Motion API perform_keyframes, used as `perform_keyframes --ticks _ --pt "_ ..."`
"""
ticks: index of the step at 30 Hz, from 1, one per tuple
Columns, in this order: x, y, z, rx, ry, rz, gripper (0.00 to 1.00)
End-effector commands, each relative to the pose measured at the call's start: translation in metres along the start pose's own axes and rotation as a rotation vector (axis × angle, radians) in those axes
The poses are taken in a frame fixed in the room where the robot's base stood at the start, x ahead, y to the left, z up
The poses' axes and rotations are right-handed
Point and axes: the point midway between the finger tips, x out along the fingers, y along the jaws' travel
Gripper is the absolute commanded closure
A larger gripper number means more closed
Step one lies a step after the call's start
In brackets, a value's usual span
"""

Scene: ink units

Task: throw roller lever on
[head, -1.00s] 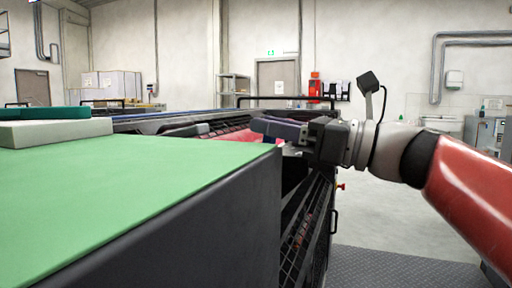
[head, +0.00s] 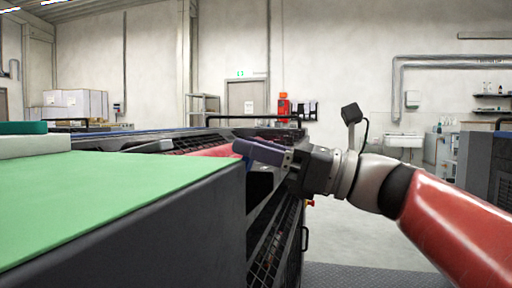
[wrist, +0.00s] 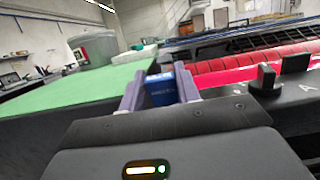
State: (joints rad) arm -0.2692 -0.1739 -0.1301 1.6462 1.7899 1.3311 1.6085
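A blue block-like piece with small white lettering (wrist: 160,90) stands between my fingers in the wrist view; I take it for the roller lever's handle, but the lettering is too small to read. My gripper (wrist: 158,84) has its two purple-grey fingers apart, one on each side of the blue piece; I see no clear grip on it. In the head view my gripper (head: 254,150) points left over the machine's side, with a bit of blue at its fingertips. The lever's lower part is hidden behind my gripper's body.
A dark upright knob (wrist: 266,77) stands on the dark panel to the right, near a letter A. Beyond it lies a red roller (wrist: 240,73) under dark grating. A green-topped unit (head: 120,195) fills the left front. Open floor (head: 350,238) lies to the right.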

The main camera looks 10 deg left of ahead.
Motion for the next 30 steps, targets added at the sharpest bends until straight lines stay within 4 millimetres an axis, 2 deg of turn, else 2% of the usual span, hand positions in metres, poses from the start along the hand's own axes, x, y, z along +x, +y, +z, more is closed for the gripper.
perform_keyframes --ticks 11,14,24,30 --pt "-0.003 -0.001 0.0 0.001 -0.001 -0.002 0.6" --pt "-0.014 -0.001 0.0 0.001 -0.001 -0.005 0.6" --pt "-0.068 -0.001 0.0 0.001 -0.001 -0.005 0.6" --pt "-0.079 0.0 -0.001 0.0 -0.001 -0.003 0.6"
